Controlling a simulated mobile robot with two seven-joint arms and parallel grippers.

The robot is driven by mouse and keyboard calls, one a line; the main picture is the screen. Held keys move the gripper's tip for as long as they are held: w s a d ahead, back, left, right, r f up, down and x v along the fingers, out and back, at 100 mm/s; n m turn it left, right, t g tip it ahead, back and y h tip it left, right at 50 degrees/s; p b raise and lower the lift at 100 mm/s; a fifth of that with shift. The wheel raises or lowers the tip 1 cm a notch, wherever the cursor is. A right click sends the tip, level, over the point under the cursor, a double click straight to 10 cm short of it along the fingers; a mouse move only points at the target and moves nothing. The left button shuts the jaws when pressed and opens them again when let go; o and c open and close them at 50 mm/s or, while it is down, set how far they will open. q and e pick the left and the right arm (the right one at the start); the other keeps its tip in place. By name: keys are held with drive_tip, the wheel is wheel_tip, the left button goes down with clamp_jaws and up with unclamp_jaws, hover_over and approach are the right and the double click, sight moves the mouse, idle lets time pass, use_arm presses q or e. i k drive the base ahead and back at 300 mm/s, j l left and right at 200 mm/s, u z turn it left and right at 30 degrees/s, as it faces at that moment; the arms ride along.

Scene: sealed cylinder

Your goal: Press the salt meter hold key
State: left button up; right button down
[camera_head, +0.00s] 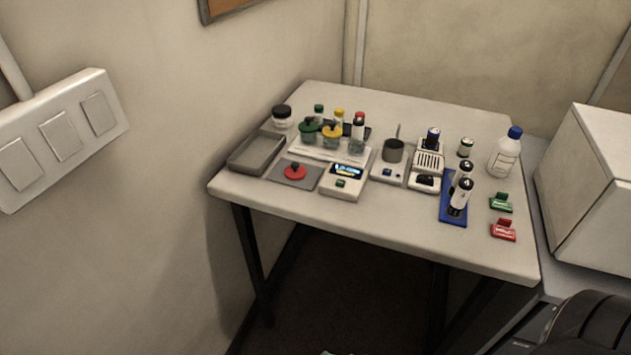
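Several small devices stand on the table (300,207). One is a cream box (329,190) with a lit display (348,171) and a green key (340,184) on its front. To its right is a pale unit (376,174) with a dark metal cup (393,152), a thin upright rod and a blue key (387,172). Next to that is a white device (429,162) with a slotted top and a dark front part. No label is readable, so I cannot tell for certain which is the salt meter. Neither gripper is in view.
A grey tray (257,153), a red knob (294,171) on a grey mat and several capped jars stand at left. A blue rack (452,212) with batteries, a white bottle (504,158) and green and red clips stand at right. The table's front strip is clear.

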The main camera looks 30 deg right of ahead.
sight(339, 183)
drive_tip(key=i+j, duration=0.1)
drive_tip(key=j, duration=0.25)
drive_tip(key=z, duration=1.6)
